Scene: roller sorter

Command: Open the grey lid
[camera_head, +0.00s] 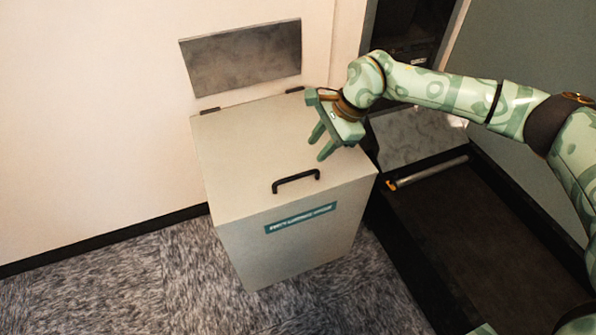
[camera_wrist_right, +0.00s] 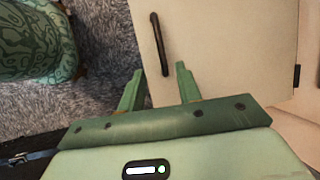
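The grey lid (camera_head: 255,150) lies flat and closed on a box, with hinges along its back edge by the wall. A black bar handle (camera_head: 296,181) sits near its front edge. My right gripper (camera_head: 320,146) is open and empty above the right part of the lid, behind and to the right of the handle. In the right wrist view the lid (camera_wrist_right: 225,50) fills the upper right. The handle (camera_wrist_right: 158,45) shows beyond the open fingers (camera_wrist_right: 158,72), roughly in line with the gap between them. My left gripper is not in view.
The box front (camera_head: 290,245) carries a teal label (camera_head: 300,217). A metal plate (camera_head: 242,57) is on the wall behind. A dark belt-like surface (camera_head: 480,240) with a roller (camera_head: 430,172) lies to the right. Carpet (camera_head: 120,285) to the left and front is clear.

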